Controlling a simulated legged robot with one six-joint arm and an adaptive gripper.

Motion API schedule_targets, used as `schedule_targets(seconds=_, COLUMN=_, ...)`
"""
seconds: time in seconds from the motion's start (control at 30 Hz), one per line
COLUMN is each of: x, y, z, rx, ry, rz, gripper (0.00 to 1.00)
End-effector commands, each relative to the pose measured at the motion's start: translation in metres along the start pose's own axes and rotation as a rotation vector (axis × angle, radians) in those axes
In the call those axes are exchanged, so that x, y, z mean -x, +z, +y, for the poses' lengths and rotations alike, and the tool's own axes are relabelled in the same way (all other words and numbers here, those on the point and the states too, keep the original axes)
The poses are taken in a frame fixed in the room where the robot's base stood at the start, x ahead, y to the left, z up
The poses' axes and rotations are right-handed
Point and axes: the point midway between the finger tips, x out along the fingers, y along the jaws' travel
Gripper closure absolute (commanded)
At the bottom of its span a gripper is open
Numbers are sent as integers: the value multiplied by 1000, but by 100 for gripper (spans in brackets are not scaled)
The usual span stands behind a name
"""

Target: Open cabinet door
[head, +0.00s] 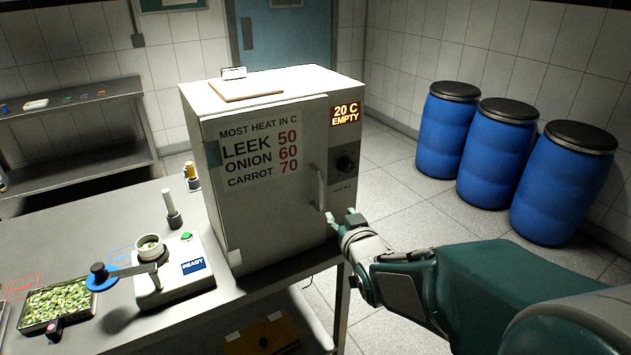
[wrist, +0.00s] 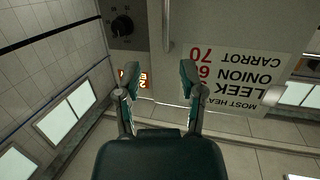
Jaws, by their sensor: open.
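A pale cabinet (head: 286,82) stands on the metal table, with its door (head: 270,220) shut. The door carries a printed sheet of heat limits for leek, onion and carrot. Its upright bar handle (head: 321,187) is on the door's right side; the handle also shows in the wrist view (wrist: 166,25), where the lettering is upside down. My gripper (head: 341,214) is open and empty, just below and right of the handle in the head view. In the wrist view my gripper (wrist: 158,76) has its fingers apart, with the handle beyond them. I see no contact with it.
A display (head: 345,114) reads 20 C EMPTY above a dial (head: 345,162). A white device (head: 175,278) marked READY and a tray of chopped greens (head: 57,305) stand left on the table (head: 100,232). Blue barrels (head: 448,132) stand at right; floor before them is clear.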

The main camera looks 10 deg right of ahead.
Motion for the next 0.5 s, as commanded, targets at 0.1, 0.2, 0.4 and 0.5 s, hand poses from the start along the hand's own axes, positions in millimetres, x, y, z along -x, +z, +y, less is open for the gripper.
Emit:
schedule_targets(seconds=0.1, x=-12, y=2, z=-2, rx=-10, ry=-34, rz=93, gripper=49)
schedule_targets(seconds=0.2, x=-16, y=1, z=-4, rx=-17, ry=-54, rz=147, gripper=49)
schedule_targets(seconds=0.4, x=-25, y=-1, z=-2, rx=-24, ry=-66, rz=176, gripper=49)
schedule_targets(seconds=0.5, x=-40, y=-3, z=-3, rx=-25, ry=-65, rz=175, gripper=49)
